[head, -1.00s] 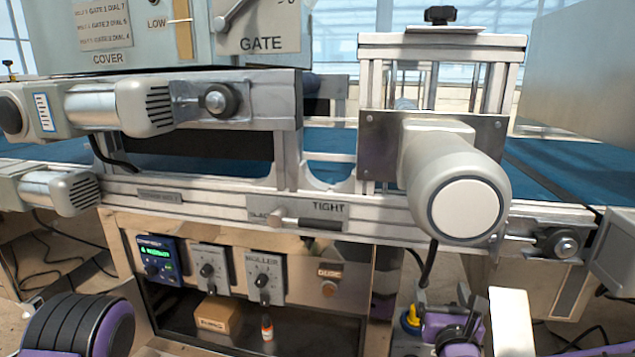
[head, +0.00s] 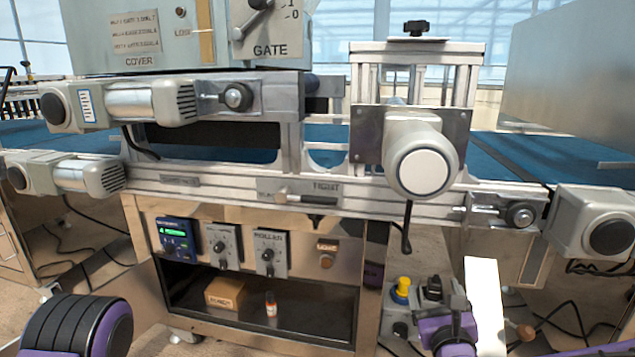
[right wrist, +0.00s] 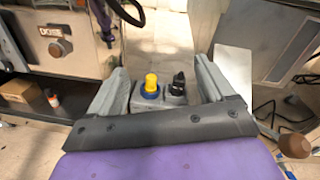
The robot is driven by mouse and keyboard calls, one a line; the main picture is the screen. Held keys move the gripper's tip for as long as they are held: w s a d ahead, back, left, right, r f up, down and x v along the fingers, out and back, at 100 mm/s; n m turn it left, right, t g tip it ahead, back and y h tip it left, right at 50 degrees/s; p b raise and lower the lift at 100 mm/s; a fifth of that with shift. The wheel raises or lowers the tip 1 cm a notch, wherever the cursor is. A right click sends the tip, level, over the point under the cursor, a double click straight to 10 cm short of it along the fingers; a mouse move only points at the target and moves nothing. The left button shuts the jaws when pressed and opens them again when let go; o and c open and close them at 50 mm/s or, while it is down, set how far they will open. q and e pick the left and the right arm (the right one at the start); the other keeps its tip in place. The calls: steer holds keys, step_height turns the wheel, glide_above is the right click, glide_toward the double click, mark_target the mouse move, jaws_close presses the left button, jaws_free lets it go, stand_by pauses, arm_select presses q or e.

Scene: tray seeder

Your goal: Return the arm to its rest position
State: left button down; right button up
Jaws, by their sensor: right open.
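My right gripper (right wrist: 160,95) is open and empty in the right wrist view, its two grey fingers apart. Beyond and between them shows a grey control box with a yellow knob (right wrist: 151,83) and a black switch (right wrist: 178,84). In the head view the yellow knob (head: 403,287) stands at the lower right, next to my purple right wrist. The right fingertips are hard to make out there. A dark ribbed and purple part of my arm is at the lower left; my left gripper is not in view.
The tray seeder's steel frame (head: 330,205) and blue belt (head: 590,160) cross the head view. A white motor (head: 421,170) juts out toward me. Below, a control panel (head: 345,235) sits above an open shelf with a small box (head: 224,293) and a bottle (head: 271,304). Cables lie on the floor at right.

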steer(key=s+a+f+n+g+y+b, duration=0.1)
steer(key=s+f+n+g, duration=0.4)
steer(key=f+n, duration=0.6)
steer(key=s+a+f+n+g+y+b, duration=0.1)
steer(key=s+f+n+g, duration=0.2)
steer(key=s+f+n, duration=0.8)
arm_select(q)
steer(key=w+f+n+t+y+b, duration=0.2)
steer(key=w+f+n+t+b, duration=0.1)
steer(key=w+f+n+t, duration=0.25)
arm_select(e)
steer(key=s+d+f+n+g+h, duration=0.1)
steer(key=s+d+f+n+g, duration=0.25)
steer(key=s+f, duration=0.65)
steer(key=s+d+f+n+g+h, duration=0.1)
steer(key=s+d+f+n+g, duration=0.3)
steer(key=s+f, duration=0.55)
arm_select(q)
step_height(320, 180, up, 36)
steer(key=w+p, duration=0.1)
steer(key=p, duration=3.7)
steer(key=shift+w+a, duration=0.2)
arm_select(e)
step_height(320, 180, up, 38)
steer(key=d+m+t+h, duration=0.1)
steer(key=m, duration=0.1)
steer(key=shift+w, duration=0.15)
steer(key=shift+f, duration=0.1)
steer(key=shift+c, duration=0.3)
